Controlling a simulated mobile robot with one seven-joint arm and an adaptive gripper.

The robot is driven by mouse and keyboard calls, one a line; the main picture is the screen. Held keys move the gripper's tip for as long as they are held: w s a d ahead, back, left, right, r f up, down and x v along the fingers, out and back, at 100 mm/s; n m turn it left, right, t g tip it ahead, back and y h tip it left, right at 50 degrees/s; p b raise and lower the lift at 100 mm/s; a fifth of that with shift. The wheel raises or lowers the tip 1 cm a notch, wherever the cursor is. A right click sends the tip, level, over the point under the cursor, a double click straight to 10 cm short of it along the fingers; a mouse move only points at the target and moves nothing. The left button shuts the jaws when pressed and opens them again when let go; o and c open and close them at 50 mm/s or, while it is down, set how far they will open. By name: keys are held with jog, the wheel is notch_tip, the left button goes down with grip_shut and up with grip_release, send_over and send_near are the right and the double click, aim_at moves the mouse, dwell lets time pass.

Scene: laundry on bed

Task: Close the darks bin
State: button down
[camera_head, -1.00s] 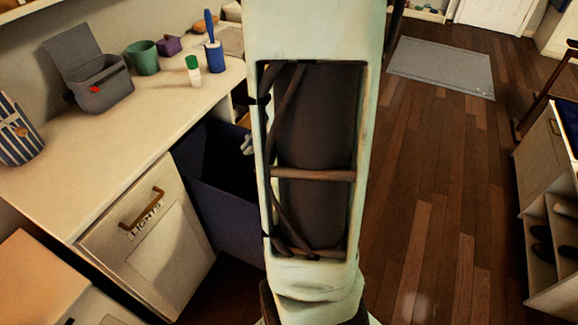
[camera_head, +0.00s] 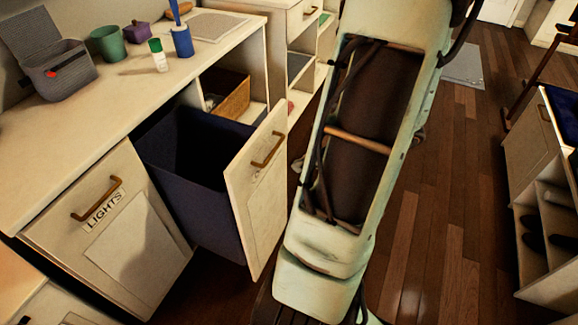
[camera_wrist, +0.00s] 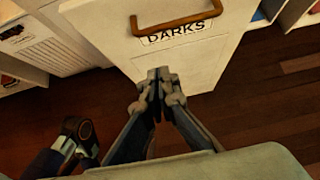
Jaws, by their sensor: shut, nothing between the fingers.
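The darks bin (camera_head: 195,205) is a dark blue pull-out bin, standing open out of the cabinet, with its inside visible from above. Its cream front panel (camera_head: 247,205) has a bronze handle (camera_head: 268,150). In the wrist view the panel (camera_wrist: 190,70) carries a "DARKS" label (camera_wrist: 177,33) under the handle (camera_wrist: 178,22). My gripper (camera_wrist: 159,75) is shut and empty, in front of the panel's outer face below the label. I cannot tell whether its fingertips touch the panel. In the head view my gripper is hidden behind my arm.
The lights bin (camera_head: 110,225) is shut left of the darks bin. The countertop (camera_head: 100,115) holds a grey box (camera_head: 60,70), a green cup (camera_head: 108,43) and a white bottle (camera_head: 158,55). A wicker basket (camera_head: 228,95) sits on a shelf behind. Wooden floor (camera_head: 440,230) is open at right.

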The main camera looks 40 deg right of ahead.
aim_at(258, 172)
jog(key=shift+w+a+r+b+x, duration=0.15)
jog(key=shift+w+r+b+x, duration=0.3)
jog(key=shift+x, duration=1.5)
jog(key=shift+w+a+r+b+x, duration=0.2)
jog(key=shift+b+x, duration=0.4)
jog(key=shift+x, duration=1.35)
jog(key=shift+w+a+r+b+x, duration=0.1)
jog(key=shift+w+r+b+x, duration=0.35)
jog(key=shift+x, duration=1.5)
jog(key=shift+s+f, duration=0.1)
jog(key=shift+s, duration=0.1)
jog(key=w+a, duration=0.4)
jog(key=w, duration=0.6)
jog(key=w+a+p, duration=0.1)
jog(key=w+a, duration=0.3)
jog(key=w, duration=0.5)
jog(key=w+a+p, duration=0.1)
jog(key=w+a, duration=0.3)
jog(key=w, duration=0.6)
jog(key=shift+w, duration=0.35)
jog(key=shift+w+a+r, duration=0.1)
jog(key=shift+a+r, duration=0.15)
jog(key=shift+d, duration=0.1)
